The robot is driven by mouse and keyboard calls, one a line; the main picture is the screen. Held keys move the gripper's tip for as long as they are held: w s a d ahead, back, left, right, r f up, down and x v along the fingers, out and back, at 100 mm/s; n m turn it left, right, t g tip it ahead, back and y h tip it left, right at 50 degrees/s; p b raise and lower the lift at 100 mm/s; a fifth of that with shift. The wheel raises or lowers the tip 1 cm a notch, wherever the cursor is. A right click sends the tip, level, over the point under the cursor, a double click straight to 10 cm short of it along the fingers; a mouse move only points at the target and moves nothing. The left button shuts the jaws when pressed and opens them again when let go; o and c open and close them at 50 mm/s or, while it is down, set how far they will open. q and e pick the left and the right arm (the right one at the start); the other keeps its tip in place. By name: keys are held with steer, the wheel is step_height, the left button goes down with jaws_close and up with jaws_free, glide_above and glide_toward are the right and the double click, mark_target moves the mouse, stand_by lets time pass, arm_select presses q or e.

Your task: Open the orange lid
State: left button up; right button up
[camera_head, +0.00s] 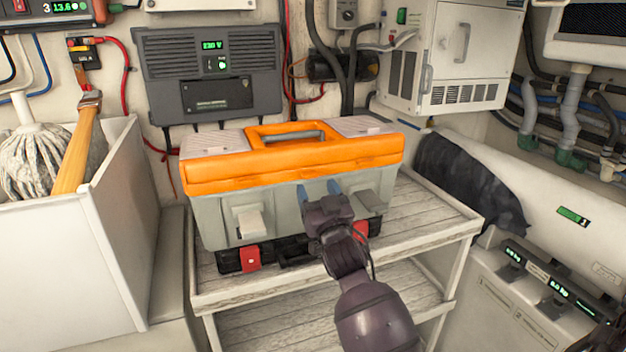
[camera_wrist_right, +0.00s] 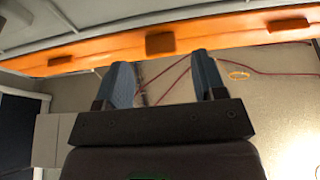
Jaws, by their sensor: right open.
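The orange lid (camera_head: 290,171) lies closed on a grey toolbox (camera_head: 222,218) on a slatted shelf. A handle (camera_head: 290,132) is set in the lid's top. In the right wrist view the open fingers (camera_wrist_right: 166,80) point at the orange rim (camera_wrist_right: 215,37); contact cannot be told. My left gripper is out of view.
A black case with red latches (camera_head: 251,258) lies under the toolbox front on the shelf (camera_head: 420,225). A white bin (camera_head: 115,230) with a mop (camera_head: 40,160) stands left. A dark bag (camera_head: 468,180) lies right. A grey wall unit (camera_head: 210,72) is behind the lid.

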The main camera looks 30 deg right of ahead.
mark_target(312, 181)
steer(key=shift+x, duration=1.55)
jaws_close()
